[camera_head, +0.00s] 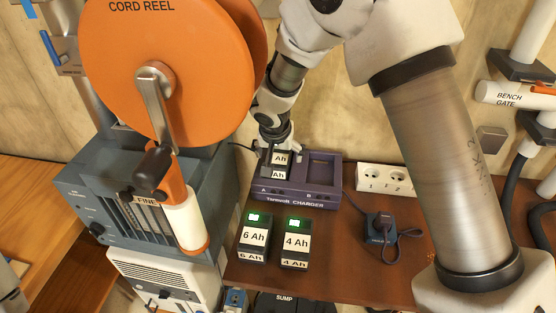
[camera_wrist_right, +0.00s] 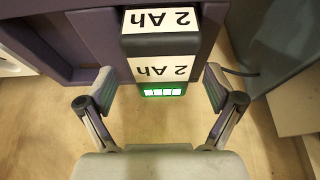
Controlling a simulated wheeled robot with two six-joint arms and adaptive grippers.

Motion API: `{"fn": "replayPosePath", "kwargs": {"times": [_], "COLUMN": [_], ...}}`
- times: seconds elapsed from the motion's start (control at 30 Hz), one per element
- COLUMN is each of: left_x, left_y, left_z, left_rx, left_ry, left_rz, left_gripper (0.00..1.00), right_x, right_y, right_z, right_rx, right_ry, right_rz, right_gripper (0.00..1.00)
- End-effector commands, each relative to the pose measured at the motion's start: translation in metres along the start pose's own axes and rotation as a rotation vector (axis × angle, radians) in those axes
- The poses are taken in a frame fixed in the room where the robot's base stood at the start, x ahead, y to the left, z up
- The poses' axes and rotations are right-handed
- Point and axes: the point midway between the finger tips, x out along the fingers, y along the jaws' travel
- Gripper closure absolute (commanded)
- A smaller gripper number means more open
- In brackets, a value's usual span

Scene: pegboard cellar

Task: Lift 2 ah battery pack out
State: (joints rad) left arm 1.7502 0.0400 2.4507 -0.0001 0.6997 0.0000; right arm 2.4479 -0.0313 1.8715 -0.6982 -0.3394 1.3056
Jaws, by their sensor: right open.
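The 2 Ah battery pack (camera_head: 279,174) stands in bay A of the purple charger (camera_head: 300,196). In the right wrist view the pack (camera_wrist_right: 165,68) shows two white "2 Ah" labels and a lit green strip at its near end. My right gripper (camera_wrist_right: 160,90) is open, with one finger to each side of the pack's near end and a gap on both sides. In the head view my right gripper (camera_head: 275,138) is above the pack and hides its upper part. My left gripper is not in view.
A 6 Ah pack (camera_head: 253,239) and a 4 Ah pack (camera_head: 296,243) stand in front of the charger. Bay B looks empty. The orange cord reel (camera_head: 195,85) rises close on the left. A socket strip (camera_head: 385,180) and a plug with cable (camera_head: 380,228) are on the right.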

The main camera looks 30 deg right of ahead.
Motion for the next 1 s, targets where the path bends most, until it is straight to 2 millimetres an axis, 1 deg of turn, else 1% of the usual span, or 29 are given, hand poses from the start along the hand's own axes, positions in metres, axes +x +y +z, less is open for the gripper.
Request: {"fn": "replayPosePath", "kwargs": {"times": [0.03, 0.1, 0.43, 1.0], "left_x": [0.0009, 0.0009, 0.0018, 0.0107], "left_y": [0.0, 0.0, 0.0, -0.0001], "left_z": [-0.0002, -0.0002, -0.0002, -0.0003], "left_rx": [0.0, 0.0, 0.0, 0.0], "left_ry": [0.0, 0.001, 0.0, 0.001], "left_rz": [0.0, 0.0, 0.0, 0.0], "left_gripper": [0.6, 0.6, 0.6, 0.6], "right_x": [0.007, 0.0103, 0.0107, 0.0147], "right_y": [-0.0001, -0.0004, -0.0003, -0.0003], "right_z": [0.0005, -0.0001, 0.0001, 0.0018], "right_rx": [0.0, 0.0, 0.0, 0.0], "right_ry": [-0.002, 0.0, 0.001, 0.001], "right_rz": [0.0, -0.001, -0.001, -0.001], "right_gripper": [0.08, 0.08, 0.08, 0.08]}}
